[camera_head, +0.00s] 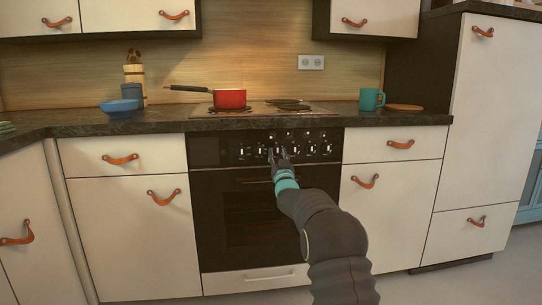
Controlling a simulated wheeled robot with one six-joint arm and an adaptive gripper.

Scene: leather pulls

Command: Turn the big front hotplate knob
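The oven's control panel (215,151) is a black strip below the countertop. It carries several small dark knobs with pale marks, such as one at the left (241,152) and one at the right (326,149). The marks are too small to tell which knob is for the big front hotplate. My gripper (278,152) is at the middle of the panel, with its two fingers apart. It hides part of the panel there. I cannot tell whether a knob is between the fingers or whether they touch one.
A red pan (229,98) stands on the hob (265,109), its dark handle pointing left. A blue bowl (120,107) is left on the countertop (85,125), a teal mug (371,99) right. The oven door (225,215) and its handle lie below the panel.

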